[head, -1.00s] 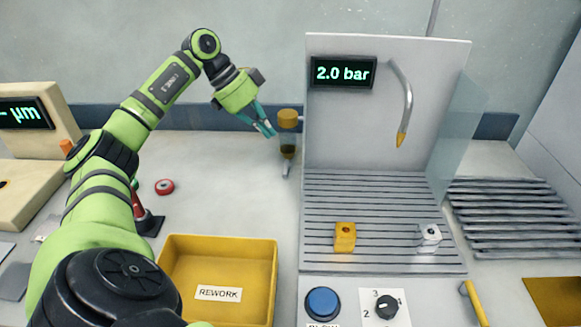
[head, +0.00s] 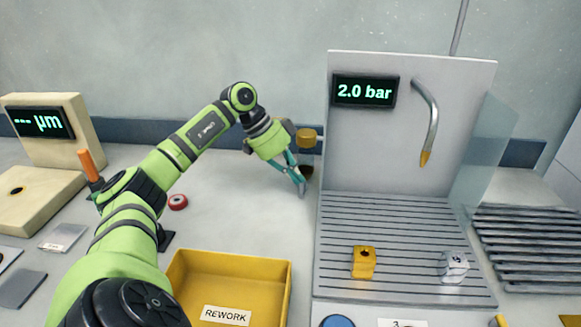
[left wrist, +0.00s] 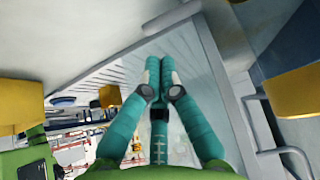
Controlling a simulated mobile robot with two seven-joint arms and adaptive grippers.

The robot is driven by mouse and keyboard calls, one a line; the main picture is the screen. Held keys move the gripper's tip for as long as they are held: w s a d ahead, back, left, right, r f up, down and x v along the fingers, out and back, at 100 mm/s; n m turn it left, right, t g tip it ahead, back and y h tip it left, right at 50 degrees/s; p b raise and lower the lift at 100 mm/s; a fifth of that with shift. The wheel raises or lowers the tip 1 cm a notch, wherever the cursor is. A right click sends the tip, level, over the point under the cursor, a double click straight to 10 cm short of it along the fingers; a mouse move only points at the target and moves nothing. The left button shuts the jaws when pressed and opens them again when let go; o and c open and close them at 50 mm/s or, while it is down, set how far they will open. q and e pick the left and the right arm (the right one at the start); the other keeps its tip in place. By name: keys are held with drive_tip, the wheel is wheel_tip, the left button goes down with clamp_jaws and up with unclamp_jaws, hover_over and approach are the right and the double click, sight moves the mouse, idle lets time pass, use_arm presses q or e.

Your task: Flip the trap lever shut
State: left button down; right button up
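The trap (head: 307,138) has an amber cap over a dark bowl and stands at the left side of the grey blow-off station in the head view. Its lower part, where a small grey lever hung a second ago, is now mostly behind my left gripper (head: 300,183). The teal fingers point down and right at the trap's lower end. In the left wrist view the fingertips (left wrist: 160,63) are together with nothing visible between them. Whether they touch the lever cannot be told. My right gripper is in neither view.
The station has a slatted deck (head: 345,215), a pressure display (head: 365,91) reading 2.0 bar and a curved nozzle (head: 430,125). A yellow block (head: 364,262) and a clear block (head: 454,267) sit on the deck. The yellow REWORK bin (head: 281,270) is in front.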

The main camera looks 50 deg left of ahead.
sight(303, 191)
use_arm(q)
drive_tip(key=shift+x, duration=2.8)
drive_tip(key=shift+a+p, duration=0.1)
drive_tip(key=shift+p, duration=0.25)
